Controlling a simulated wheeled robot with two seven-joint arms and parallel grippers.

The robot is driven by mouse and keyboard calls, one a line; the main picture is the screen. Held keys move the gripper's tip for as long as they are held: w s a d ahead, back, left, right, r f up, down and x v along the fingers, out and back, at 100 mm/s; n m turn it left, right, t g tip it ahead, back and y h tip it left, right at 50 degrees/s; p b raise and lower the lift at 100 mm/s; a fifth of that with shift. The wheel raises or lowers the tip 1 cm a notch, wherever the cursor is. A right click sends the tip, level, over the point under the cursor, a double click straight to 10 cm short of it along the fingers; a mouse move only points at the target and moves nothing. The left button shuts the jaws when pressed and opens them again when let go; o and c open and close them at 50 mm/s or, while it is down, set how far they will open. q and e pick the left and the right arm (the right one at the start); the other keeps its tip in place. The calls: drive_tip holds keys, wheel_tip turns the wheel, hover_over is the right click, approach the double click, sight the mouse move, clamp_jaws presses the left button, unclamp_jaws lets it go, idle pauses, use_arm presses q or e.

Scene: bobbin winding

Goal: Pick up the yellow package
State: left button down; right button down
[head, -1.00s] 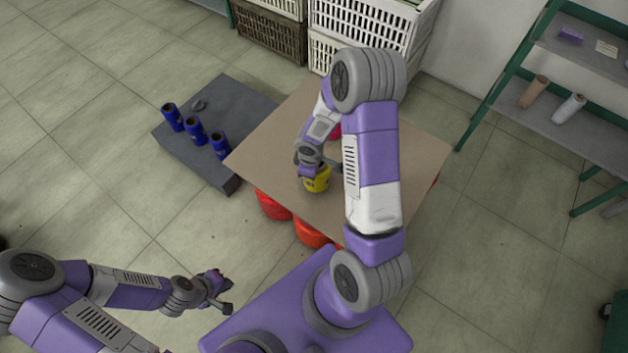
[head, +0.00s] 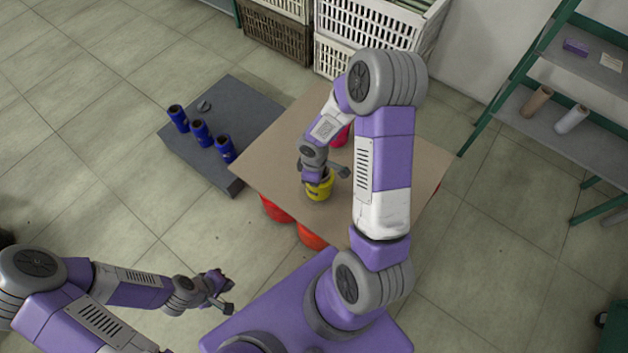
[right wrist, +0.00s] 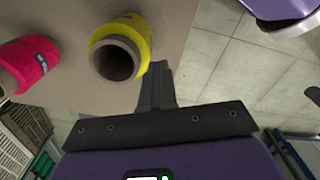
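The yellow package (head: 321,190) is a hollow spool standing upright on the tan tabletop (head: 265,165). It is near my right gripper (head: 328,180), which hangs over it in the head view. In the right wrist view the yellow package (right wrist: 144,35) shows its open core. My right gripper's fingers (right wrist: 156,80) appear together at mid-rail, beside the package's right edge; nothing shows between them. I cannot tell whether they touch it. My left gripper (head: 229,290) is at the lower left, away from the table and apparently empty; its opening is too small to judge.
A pink-red spool (right wrist: 38,60) stands close to the yellow package. Blue spools (head: 201,133) stand on a low grey platform (head: 235,95) at left. Red stools (head: 275,208) show under the table edge. Crates (head: 345,58) are behind, and a shelf (head: 545,118) is at right.

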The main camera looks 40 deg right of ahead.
drive_tip(key=shift+w+r, duration=0.1)
drive_tip(key=shift+r, duration=0.05)
drive_tip(key=shift+c, duration=1.9)
unclamp_jaws()
drive_tip(key=shift+r, duration=0.1)
